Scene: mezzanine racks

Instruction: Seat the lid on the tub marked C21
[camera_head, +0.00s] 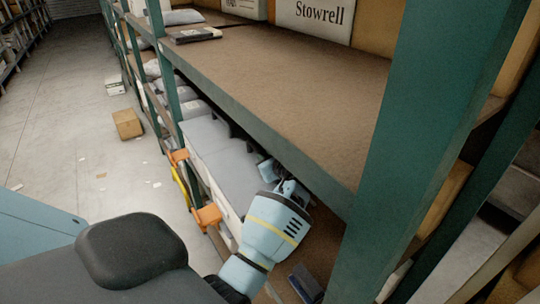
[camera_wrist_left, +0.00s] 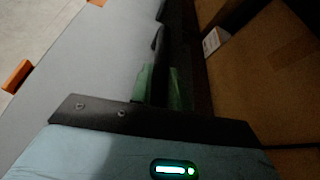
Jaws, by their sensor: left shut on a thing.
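A broad grey lid (camera_head: 222,158) lies along the lower rack level in the head view, above a pale tub wall (camera_head: 228,208). It also fills the left of the left wrist view (camera_wrist_left: 75,70). No C21 marking can be read. My left gripper (camera_head: 284,188) reaches in under the upper shelf at the lid's right edge. In the left wrist view its fingers (camera_wrist_left: 160,85) are shut on the lid's dark edge; the contact itself is dim and partly hidden. Whether the lid sits flush on the tub cannot be told. My right gripper is not in view.
The brown upper shelf (camera_head: 285,75) overhangs my left gripper closely. A green upright (camera_head: 425,120) stands just to its right. Orange fittings (camera_head: 207,216) line the rack's aisle side. A cardboard box (camera_head: 127,124) sits on the otherwise mostly clear aisle floor (camera_head: 65,110).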

